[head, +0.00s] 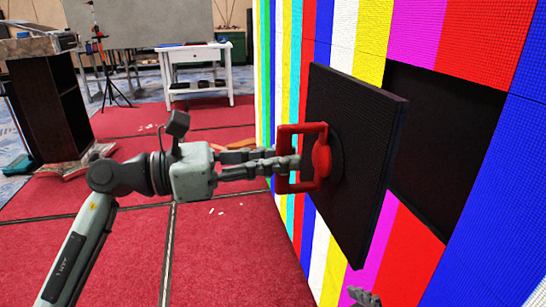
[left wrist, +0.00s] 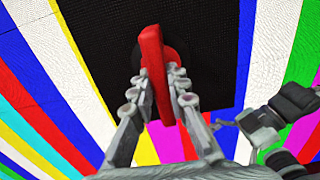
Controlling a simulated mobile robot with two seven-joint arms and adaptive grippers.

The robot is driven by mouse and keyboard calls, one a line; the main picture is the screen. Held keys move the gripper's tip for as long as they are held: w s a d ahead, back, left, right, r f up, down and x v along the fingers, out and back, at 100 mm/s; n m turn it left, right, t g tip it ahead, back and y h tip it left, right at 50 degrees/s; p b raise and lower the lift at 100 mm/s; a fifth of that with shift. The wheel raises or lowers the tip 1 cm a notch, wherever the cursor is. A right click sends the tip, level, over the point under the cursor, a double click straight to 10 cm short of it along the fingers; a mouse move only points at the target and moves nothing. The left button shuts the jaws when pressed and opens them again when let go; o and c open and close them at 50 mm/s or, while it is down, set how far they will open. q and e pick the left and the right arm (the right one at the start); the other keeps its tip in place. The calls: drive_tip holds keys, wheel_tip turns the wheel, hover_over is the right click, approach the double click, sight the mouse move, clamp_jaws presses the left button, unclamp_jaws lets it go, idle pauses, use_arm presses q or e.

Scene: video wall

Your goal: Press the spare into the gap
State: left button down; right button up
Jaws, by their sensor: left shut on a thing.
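The spare (head: 345,160) is a dark square panel, upright in front of the video wall. A red handle (head: 289,158) on a round red cup is fixed to its face. My left gripper (head: 288,164) is shut on this handle; the left wrist view also shows the fingers on either side of the red handle (left wrist: 152,75). The gap (head: 450,150) is a dark square opening in the wall, right of the spare, which hides its left part. My right gripper (head: 363,297) shows only slightly at the bottom edge; its jaw state is unclear.
The video wall (head: 460,40) shows bright vertical colour bars around the gap. A white side table (head: 196,72) stands at the back, and a dark lectern (head: 50,105) at the left. The red carpet (head: 230,245) is mostly open, with small white scraps.

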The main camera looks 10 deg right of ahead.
sight(319, 153)
use_arm(q)
drive_tip(key=shift+d+r, duration=0.2)
drive_tip(key=shift+d, duration=0.25)
drive_tip(key=shift+d+p, duration=0.3)
drive_tip(key=shift+d, duration=0.75)
drive_tip(key=shift+d+p, duration=0.3)
drive_tip(key=shift+d, duration=0.45)
use_arm(e)
drive_tip(key=s+d+f+g+h, duration=0.2)
drive_tip(key=s+d+f+g, duration=0.1)
drive_tip(key=s+d+f, duration=0.1)
drive_tip(key=shift+s+d+m+g, duration=0.3)
drive_tip(key=shift+s+d+m, duration=0.1)
drive_tip(key=shift+s+d, duration=0.15)
drive_tip(key=shift+w, duration=0.15)
use_arm(q)
drive_tip(key=shift+d, duration=0.15)
use_arm(e)
drive_tip(key=shift+a, duration=0.15)
